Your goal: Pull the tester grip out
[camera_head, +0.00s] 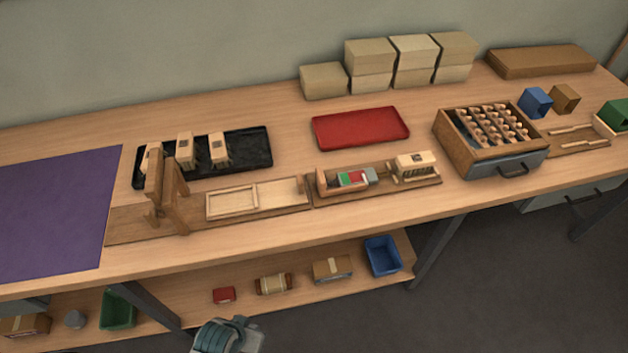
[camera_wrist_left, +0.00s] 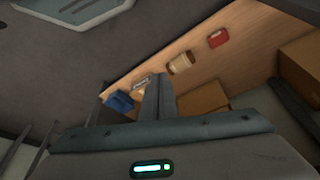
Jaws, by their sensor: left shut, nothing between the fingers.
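The tester (camera_head: 345,180) is a wooden unit with a red and green gauge face and a grey part at its right end. It sits on a wooden base board near the table's front edge. Right of it, on the same board, lies a pale wooden block with dark bristle slots (camera_head: 415,166). The small grip between them is too small to make out clearly. My left gripper (camera_head: 230,336) is low at the bottom of the head view, in front of the table and well away from the tester. In the left wrist view its fingers (camera_wrist_left: 158,98) are together and empty.
Left of the tester are a wooden jig (camera_head: 258,198) and an upright wooden frame (camera_head: 164,188). Behind are a black tray (camera_head: 255,146) with blocks and a red tray (camera_head: 360,128). A wooden drawer box (camera_head: 457,150) stands right. The lower shelf (camera_head: 200,283) holds small boxes.

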